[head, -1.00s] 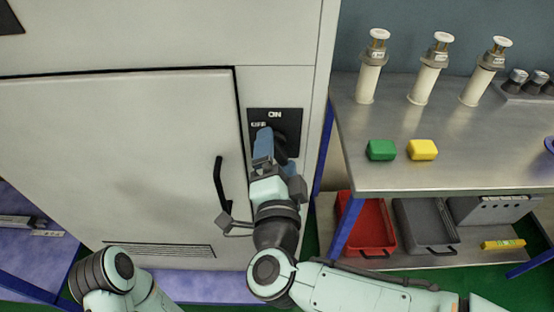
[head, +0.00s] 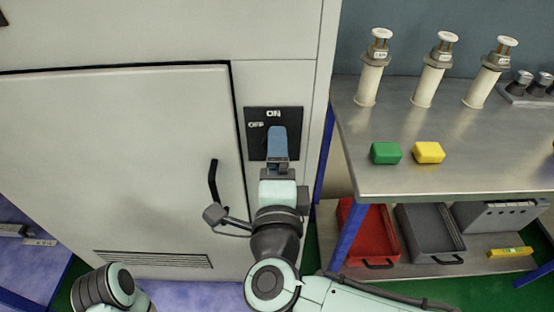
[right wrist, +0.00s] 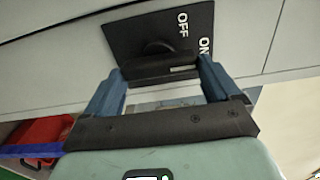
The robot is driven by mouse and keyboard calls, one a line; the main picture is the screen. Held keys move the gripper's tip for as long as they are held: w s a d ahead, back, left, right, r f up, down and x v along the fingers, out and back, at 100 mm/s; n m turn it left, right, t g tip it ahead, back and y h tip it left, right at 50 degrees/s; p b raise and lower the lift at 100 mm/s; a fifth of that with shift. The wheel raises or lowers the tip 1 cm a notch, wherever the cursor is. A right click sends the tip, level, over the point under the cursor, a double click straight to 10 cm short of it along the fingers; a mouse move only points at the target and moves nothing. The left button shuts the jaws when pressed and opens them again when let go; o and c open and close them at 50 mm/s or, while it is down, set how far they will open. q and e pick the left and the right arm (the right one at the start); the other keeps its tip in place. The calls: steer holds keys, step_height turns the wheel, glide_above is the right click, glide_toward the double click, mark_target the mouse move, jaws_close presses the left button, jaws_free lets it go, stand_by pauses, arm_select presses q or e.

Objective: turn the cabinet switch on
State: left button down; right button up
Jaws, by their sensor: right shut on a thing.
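The black switch plate (head: 256,148) is on the cabinet front in the head view, with ON at its top and OFF at its upper left. My right gripper (head: 277,132) is in front of it and hides most of the handle. In the right wrist view, the dark switch handle (right wrist: 155,68) lies between the two blue fingers of my right gripper (right wrist: 160,80), which are shut on it. A white mark on the handle is at the end on the ON side.
The cabinet door (head: 110,170) is shut, with a black door handle (head: 213,182) left of my right arm. A metal table (head: 400,185) to the right bears a green block (head: 385,153), a yellow block (head: 429,153) and white cylinders (head: 430,85). A red bin (head: 372,232) is below.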

steer(key=shift+f, duration=0.1)
steer(key=o, duration=0.8)
steer(key=shift+s, duration=0.1)
arm_select(q)
steer(key=shift+t, duration=0.9)
steer(key=shift+w+d+r+p, duration=0.1)
steer(key=shift+w+r+p, duration=0.3)
steer(key=shift+w+r, duration=0.3)
steer(key=shift+w+d+r+p, duration=0.1)
steer(key=shift+w+r+p, duration=0.35)
steer(key=shift+w, duration=0.4)
steer(key=shift+w+d+r+p, duration=0.1)
steer(key=shift+w+r+p, duration=0.3)
steer(key=shift+w+r, duration=0.3)
arm_select(e)
steer(key=shift+s, duration=6.65)
arm_select(q)
steer(key=shift+w+f, duration=0.1)
